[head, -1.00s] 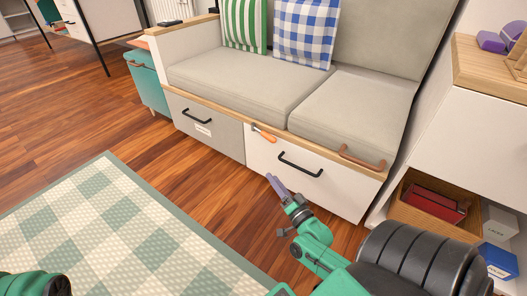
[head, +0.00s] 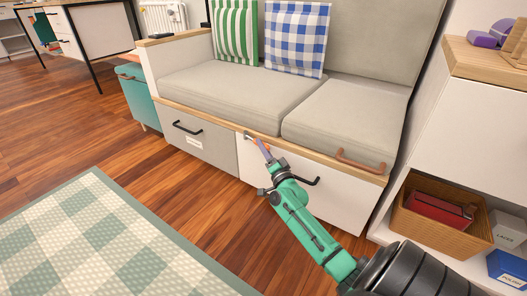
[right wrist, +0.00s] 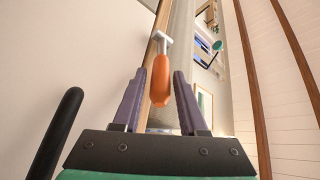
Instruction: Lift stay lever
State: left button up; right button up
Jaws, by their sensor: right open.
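The stay lever, with an orange grip (right wrist: 160,82) on a pale metal end, sits at the top front edge of the bench. In the right wrist view it shows between my two purple fingers, with a gap on either side. In the head view my right gripper (head: 263,149) is at the lever and mostly covers it. The right gripper also shows in the right wrist view (right wrist: 158,75); it is open and holds nothing. My left gripper is out of view.
The bench has a grey drawer (head: 194,150) and a white front panel (head: 330,205); a black handle (head: 310,181) lies close to my right gripper. A copper-coloured handle (head: 360,162) is on the seat edge. A shelf with a wicker basket (head: 425,222) stands right.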

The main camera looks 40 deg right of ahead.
grip_shut()
jog(key=shift+a+f, duration=0.1)
dwell(1.2)
